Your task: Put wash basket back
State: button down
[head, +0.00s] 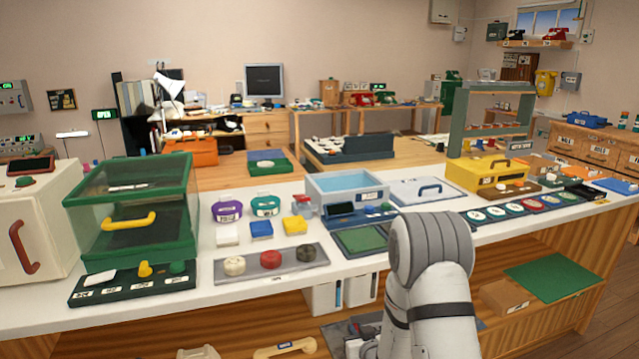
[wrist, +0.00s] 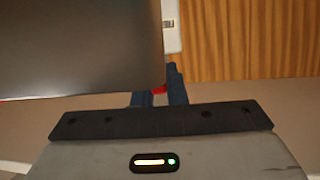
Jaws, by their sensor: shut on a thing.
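In the wrist view my gripper (wrist: 158,92) is shut, with a small red piece (wrist: 158,89) showing between its dark fingers. A large smooth grey surface (wrist: 80,50) fills the upper left, close to the fingers; I cannot tell whether it joins the red piece. I cannot identify the wash basket for certain; the red piece may be part of it. In the head view my arm hides the gripper. A white basin with a light blue inside (head: 345,185) stands on the counter, left of my arm.
The white counter (head: 205,290) is crowded. A lower shelf holds a green mat (head: 555,275) and a tan box (head: 503,297).

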jog(key=s+d+r+m+h+p, duration=0.1)
jog(key=s+d+r+p, duration=0.1)
jog(key=r+p, duration=0.6)
jog(key=s+d+r+m+h+p, duration=0.1)
jog(key=s+d+r+h+p, duration=0.1)
jog(key=r+p, duration=0.6)
notch_tip(320, 180, up, 4)
jog(key=shift+s+d+r, duration=0.25)
jog(key=shift+s+d, duration=0.25)
jog(key=shift+s, duration=0.35)
